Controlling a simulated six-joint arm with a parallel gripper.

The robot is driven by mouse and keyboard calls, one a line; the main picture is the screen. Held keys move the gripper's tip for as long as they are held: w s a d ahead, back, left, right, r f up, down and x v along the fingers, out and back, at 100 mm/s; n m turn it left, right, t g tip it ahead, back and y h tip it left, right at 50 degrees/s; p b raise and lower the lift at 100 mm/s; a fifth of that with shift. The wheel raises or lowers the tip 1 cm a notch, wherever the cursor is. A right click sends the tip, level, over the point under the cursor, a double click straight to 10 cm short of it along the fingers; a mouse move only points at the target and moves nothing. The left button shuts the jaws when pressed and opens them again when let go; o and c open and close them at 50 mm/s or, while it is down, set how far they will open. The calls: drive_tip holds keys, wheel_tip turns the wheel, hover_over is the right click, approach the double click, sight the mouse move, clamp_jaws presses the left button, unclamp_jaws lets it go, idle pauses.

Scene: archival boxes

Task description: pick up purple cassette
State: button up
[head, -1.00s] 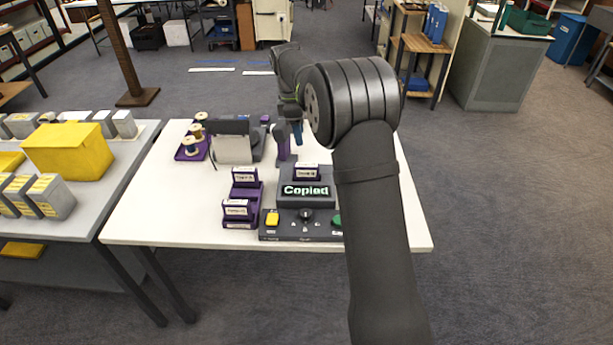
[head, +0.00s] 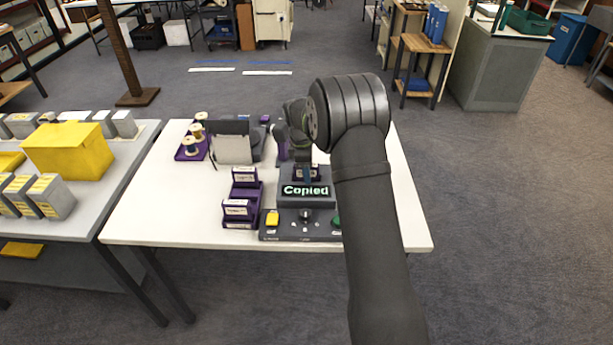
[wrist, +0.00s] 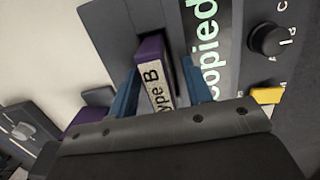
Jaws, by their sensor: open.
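The purple cassette (wrist: 154,82) stands in a slot of the dark copier (wrist: 112,22), with a white label ending in "ype B" facing the wrist camera. In the head view the cassette (head: 314,172) is partly covered by my gripper (head: 306,173). The copier's screen (head: 306,190) reads "Copied" in green. In the wrist view my gripper (wrist: 163,88) has its blue fingers apart, one on each side of the cassette. I cannot tell whether either finger touches it.
A purple rack (head: 240,208) with labelled cassettes stands left of the copier. A yellow button (head: 272,218), a dark knob (head: 305,215) and a green button (head: 337,221) are on its front. Thread-like spools (head: 194,136) stand at the back left. The white table (head: 160,205) is clear at left.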

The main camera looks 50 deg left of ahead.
drive_tip(key=shift+f, duration=0.1)
clamp_jaws()
idle(0.3)
